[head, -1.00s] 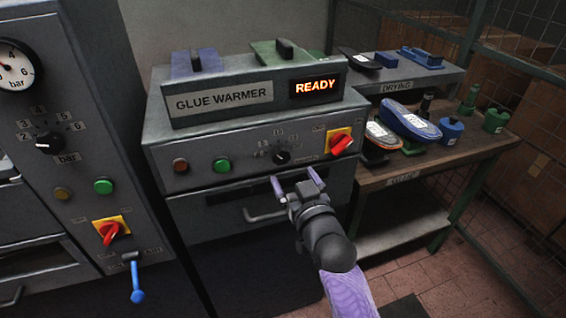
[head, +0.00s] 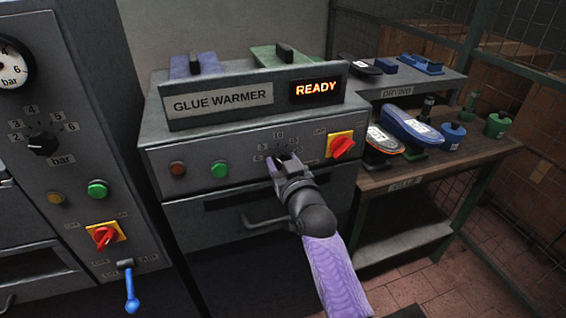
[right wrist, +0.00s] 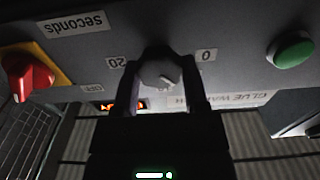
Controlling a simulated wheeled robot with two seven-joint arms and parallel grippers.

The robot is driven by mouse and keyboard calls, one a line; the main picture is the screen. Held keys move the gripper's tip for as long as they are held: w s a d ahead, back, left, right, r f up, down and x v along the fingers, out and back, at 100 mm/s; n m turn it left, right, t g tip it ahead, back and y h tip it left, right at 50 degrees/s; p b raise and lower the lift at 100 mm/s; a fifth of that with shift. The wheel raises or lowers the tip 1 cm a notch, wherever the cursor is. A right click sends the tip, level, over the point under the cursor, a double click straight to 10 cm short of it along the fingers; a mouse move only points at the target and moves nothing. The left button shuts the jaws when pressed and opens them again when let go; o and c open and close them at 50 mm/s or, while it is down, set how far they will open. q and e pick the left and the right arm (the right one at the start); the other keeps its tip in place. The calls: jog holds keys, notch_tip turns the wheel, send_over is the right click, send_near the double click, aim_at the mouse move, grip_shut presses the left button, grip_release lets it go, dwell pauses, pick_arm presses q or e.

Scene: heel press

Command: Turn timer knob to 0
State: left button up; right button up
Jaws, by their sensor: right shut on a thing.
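The timer knob (right wrist: 160,74) is a grey round knob on the glue warmer's front panel (head: 240,160). In the right wrist view, which is upside down, it sits between the marks 20 and 0, with a "seconds" label (right wrist: 75,24) nearby. My right gripper (head: 283,162) is at the knob, and its two fingers (right wrist: 160,80) lie on either side of it, shut on it. The knob's pointer is hard to make out, so I cannot tell its setting. In the head view the gripper mostly hides the knob. My left gripper is not in view.
A red switch on a yellow plate (head: 341,146) is right of the knob; a green button (head: 219,169) and a red one (head: 178,170) are left. A drawer handle (head: 262,222) juts out below. The sign (head: 316,90) reads READY.

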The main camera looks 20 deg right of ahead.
grip_shut()
jog(key=n+p, duration=0.3)
jog(key=n, duration=0.4)
jog(key=shift+n+p, duration=0.3)
jog(key=shift+n, duration=0.1)
dwell(0.4)
